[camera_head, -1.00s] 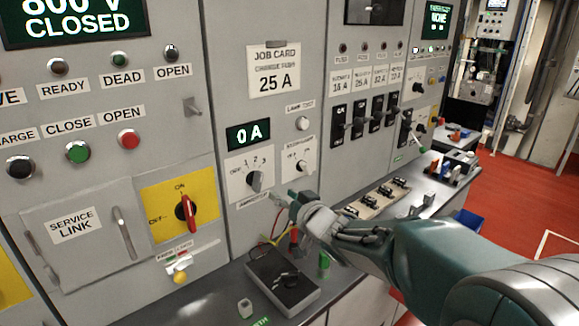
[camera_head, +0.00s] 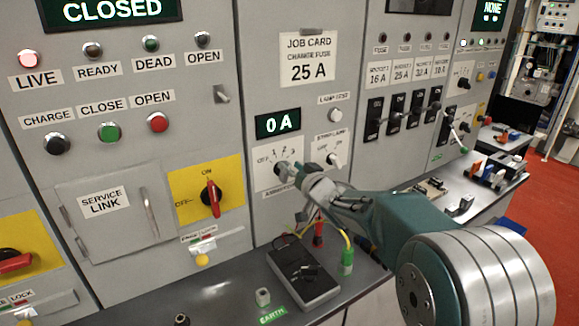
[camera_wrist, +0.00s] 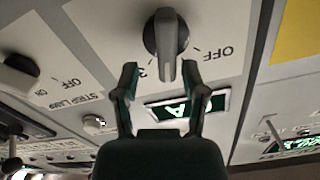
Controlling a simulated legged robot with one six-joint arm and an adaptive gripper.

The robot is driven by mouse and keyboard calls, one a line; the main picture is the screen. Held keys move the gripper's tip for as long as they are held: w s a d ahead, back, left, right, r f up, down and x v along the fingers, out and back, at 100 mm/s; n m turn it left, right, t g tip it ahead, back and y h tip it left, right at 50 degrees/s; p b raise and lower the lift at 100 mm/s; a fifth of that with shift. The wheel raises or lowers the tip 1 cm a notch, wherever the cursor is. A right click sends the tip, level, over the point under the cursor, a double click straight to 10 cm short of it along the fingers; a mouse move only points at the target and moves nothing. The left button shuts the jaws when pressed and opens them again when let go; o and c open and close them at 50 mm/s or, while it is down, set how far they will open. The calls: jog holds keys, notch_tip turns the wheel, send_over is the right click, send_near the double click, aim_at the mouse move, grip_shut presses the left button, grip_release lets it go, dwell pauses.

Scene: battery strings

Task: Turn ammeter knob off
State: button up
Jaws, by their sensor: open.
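The ammeter knob (camera_wrist: 166,38) is a grey round dial with a raised grip bar, on a white plate with OFF and numbered marks. In the wrist view its bar lies between the two fingers of my gripper (camera_wrist: 163,82), which is open, with a gap on each side. In the head view my gripper (camera_head: 287,172) is at the ammeter plate (camera_head: 266,155) and covers most of the knob, so its pointer is hard to read there. The display (camera_head: 278,123) above reads 0 A.
The strip lamp knob (camera_head: 334,159) is just right of the ammeter plate. A yellow plate with a red switch (camera_head: 211,198) is to the left. Below, a handheld meter (camera_head: 303,275) and coloured leads (camera_head: 347,258) lie on the bench.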

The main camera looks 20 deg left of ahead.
aim_at(278, 169)
jog(key=shift+w+a+f, duration=0.1)
jog(key=shift+a, duration=0.4)
jog(key=shift+w+a+f, duration=0.1)
jog(key=shift+a, duration=0.35)
jog(key=shift+d, duration=0.1)
jog(key=c, duration=0.7)
jog(key=shift+d, duration=0.1)
jog(key=shift+c, duration=0.2)
jog(key=shift+n, duration=0.3)
jog(key=n, duration=0.5)
jog(key=shift+s+a, duration=0.25)
jog(key=shift+s, duration=0.15)
jog(key=n, duration=0.3)
jog(key=shift+s+a+f+n, duration=0.2)
jog(key=shift+n, duration=0.1)
jog(key=shift+s+a+f+n, duration=0.1)
jog(key=shift+n, duration=0.55)
jog(key=shift+s+f+n, duration=0.1)
jog(key=shift+n, duration=0.55)
